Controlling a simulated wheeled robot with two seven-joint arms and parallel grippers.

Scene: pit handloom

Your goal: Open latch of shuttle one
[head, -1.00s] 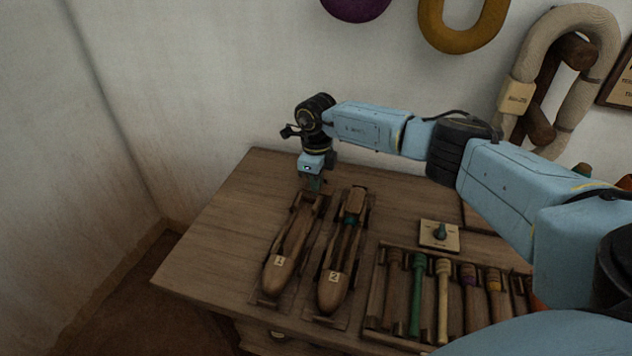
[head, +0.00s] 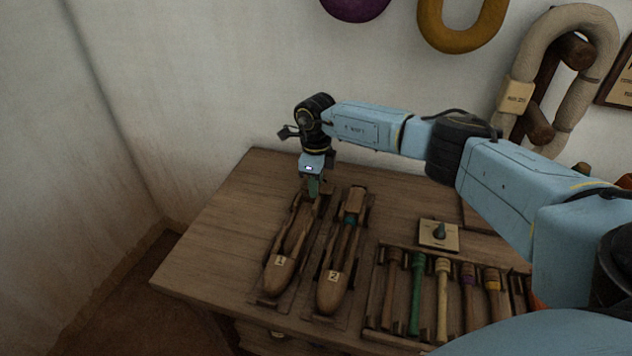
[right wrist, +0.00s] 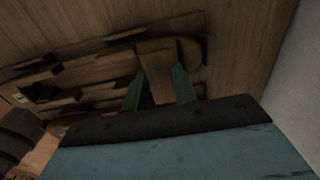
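Shuttle one (head: 284,262), a long brown wooden boat shape with a "1" label, lies on the table at the left. My right gripper (head: 314,188) points down at its far end and covers part of that end. In the right wrist view, the two green fingers (right wrist: 160,84) stand on either side of a wooden tab (right wrist: 157,62), which looks like the latch. The tab fills the space between them, so the gripper looks shut on it. The tab looks level with the shuttle top; its exact tilt is unclear. My left gripper is out of view.
Shuttle two (head: 332,290), labelled "2", lies close to the right of shuttle one. A rack (head: 372,290) of several coloured bobbins and a small plate with a knob (head: 439,236) are further right. The table (head: 215,240) is clear at the left.

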